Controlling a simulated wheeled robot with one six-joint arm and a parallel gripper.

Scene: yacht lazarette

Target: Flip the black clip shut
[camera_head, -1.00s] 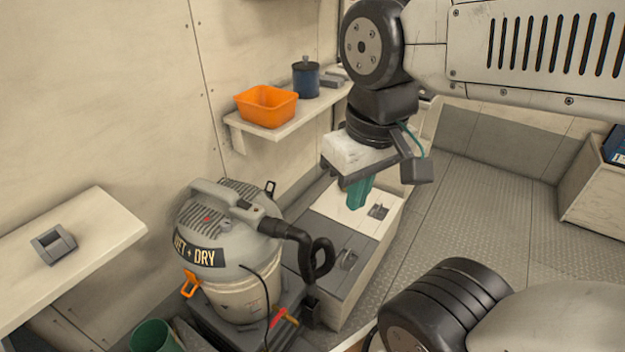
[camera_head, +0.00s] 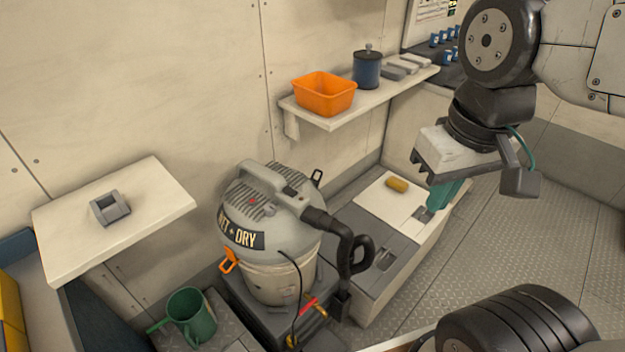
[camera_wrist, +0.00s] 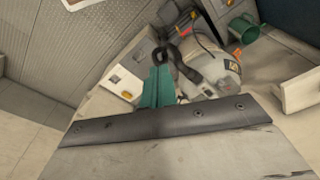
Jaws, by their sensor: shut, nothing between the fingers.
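The grey wet-and-dry vacuum (camera_head: 268,235) stands low in the middle of the head view. A small black clip (camera_head: 317,177) stands up and tilts outward at the right back rim of its lid; it looks open. An orange clip (camera_head: 229,260) sticks out at its left front. My gripper (camera_head: 437,203) hangs to the right of the vacuum, above the locker, well apart from the clip. Its green fingers are shut and empty. The wrist view shows the fingers (camera_wrist: 157,88) and the vacuum (camera_wrist: 222,72) beyond; I cannot make out the black clip there.
The vacuum's black hose (camera_head: 350,250) loops between it and the locker (camera_head: 352,232). A yellow object (camera_head: 397,185) lies on the locker. Above is a shelf (camera_head: 300,108) with an orange bin (camera_head: 324,93) and a blue canister (camera_head: 367,70). A green can (camera_head: 190,315) stands front left.

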